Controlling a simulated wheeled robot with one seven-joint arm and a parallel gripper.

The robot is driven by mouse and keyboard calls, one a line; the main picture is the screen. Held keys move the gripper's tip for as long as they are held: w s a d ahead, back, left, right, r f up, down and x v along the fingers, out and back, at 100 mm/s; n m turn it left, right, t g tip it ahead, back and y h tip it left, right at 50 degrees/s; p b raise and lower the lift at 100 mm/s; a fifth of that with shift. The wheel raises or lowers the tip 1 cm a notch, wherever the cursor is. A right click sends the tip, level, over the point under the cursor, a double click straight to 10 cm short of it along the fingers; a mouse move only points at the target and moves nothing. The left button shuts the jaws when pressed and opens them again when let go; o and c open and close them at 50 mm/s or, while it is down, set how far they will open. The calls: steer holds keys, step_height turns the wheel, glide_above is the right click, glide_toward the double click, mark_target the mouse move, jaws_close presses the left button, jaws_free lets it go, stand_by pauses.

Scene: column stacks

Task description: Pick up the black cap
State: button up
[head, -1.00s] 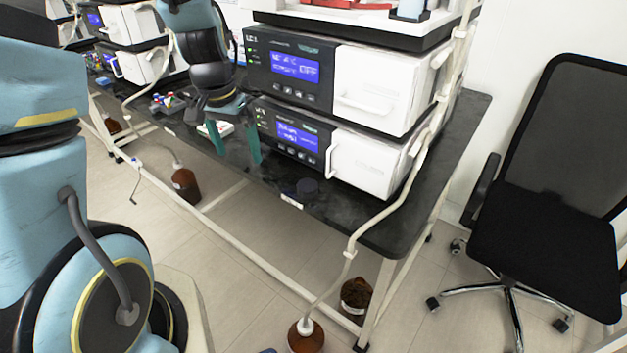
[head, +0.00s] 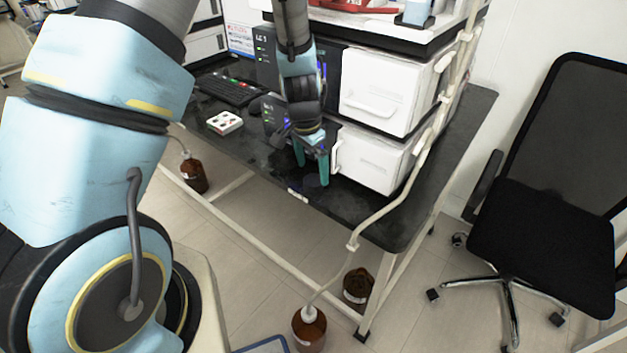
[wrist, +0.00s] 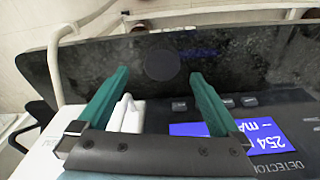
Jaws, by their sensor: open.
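The black cap (wrist: 162,65) is a dark round disc lying on the black bench top (wrist: 245,45), near its edge. In the wrist view it shows between and slightly beyond the tips of my gripper (wrist: 159,73). My gripper is open, with its two green fingers apart and nothing between them. In the head view my gripper (head: 311,175) points down over the front of the bench, and the cap (head: 311,181) shows dimly between the fingertips. How high the fingertips are above the cap is hard to tell.
White-fronted instruments (head: 378,95) are stacked close behind my gripper. A white tray with small vials (head: 224,122) and a keyboard (head: 232,90) lie to the left. A pale tube (head: 385,208) runs past the bench's right end. An office chair (head: 545,225) stands at right.

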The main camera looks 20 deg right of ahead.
mark_target(313, 180)
steer(key=shift+w+d+f+p, duration=0.15)
steer(key=shift+f+p, duration=0.2)
steer(key=shift+f, duration=0.7)
steer(key=shift+w+d+f+p, duration=0.1)
steer(key=shift+f+p, duration=0.2)
steer(key=shift+f, duration=0.75)
steer(key=shift+c, duration=0.2)
steer(key=c, duration=1.3)
steer(key=shift+o, duration=0.2)
steer(key=shift+r, duration=0.1)
step_height(313, 180, up, 28)
steer(key=b, duration=0.4)
steer(key=shift+b, duration=0.35)
